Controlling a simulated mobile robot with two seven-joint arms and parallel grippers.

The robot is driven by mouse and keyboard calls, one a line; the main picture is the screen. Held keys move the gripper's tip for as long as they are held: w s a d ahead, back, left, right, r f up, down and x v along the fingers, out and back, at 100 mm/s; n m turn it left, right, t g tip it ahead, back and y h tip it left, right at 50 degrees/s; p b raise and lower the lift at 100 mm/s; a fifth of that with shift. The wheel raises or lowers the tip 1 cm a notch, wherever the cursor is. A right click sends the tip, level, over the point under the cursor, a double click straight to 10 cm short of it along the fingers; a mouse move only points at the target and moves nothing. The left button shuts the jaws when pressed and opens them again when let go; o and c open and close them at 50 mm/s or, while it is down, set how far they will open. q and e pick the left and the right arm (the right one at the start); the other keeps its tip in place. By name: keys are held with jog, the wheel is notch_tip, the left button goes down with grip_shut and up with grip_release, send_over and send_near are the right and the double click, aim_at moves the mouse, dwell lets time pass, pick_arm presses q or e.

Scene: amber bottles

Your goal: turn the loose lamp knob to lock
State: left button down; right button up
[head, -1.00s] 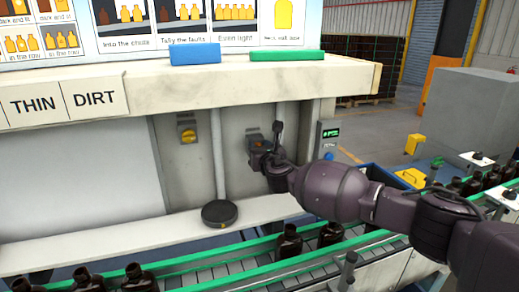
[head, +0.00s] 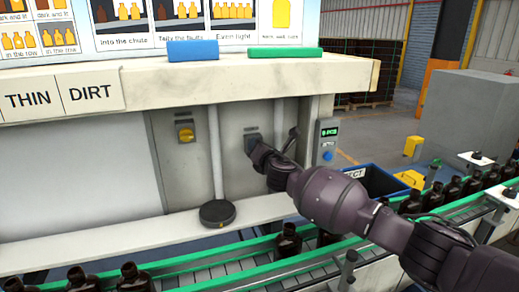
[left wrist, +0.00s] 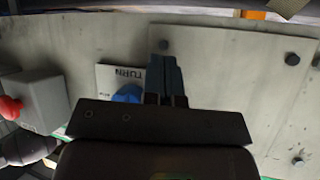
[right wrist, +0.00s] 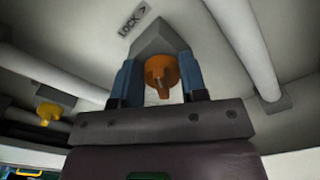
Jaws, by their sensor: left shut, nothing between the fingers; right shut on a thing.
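The orange lamp knob (right wrist: 160,76) sits on a grey mount under a LOCK label (right wrist: 132,20) with an arrow pointing right. In the right wrist view, my right gripper (right wrist: 157,84) has its blue fingers on either side of the knob and is shut on it. In the head view, my right gripper (head: 262,155) is at the grey panel and covers the knob. My left gripper (left wrist: 168,72) is shut and empty in the left wrist view, beside a blue knob (left wrist: 128,93) with a TURN label. It is not seen in the head view.
A yellow knob (head: 186,133) is on the panel to the left, with a vertical pipe (head: 216,150) between. A black round puck (head: 217,213) lies on the ledge. Dark bottles (head: 288,243) stand on the conveyor. A red button (left wrist: 12,108) is left of my left gripper.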

jog(key=shift+f, duration=0.1)
dwell(0.3)
jog(key=o, duration=0.9)
jog(key=shift+c, duration=0.2)
jog(key=shift+s, duration=0.1)
jog(key=v, duration=1)
jog(key=shift+s+d, duration=0.15)
jog(key=shift+s, duration=0.15)
jog(key=shift+o, duration=0.2)
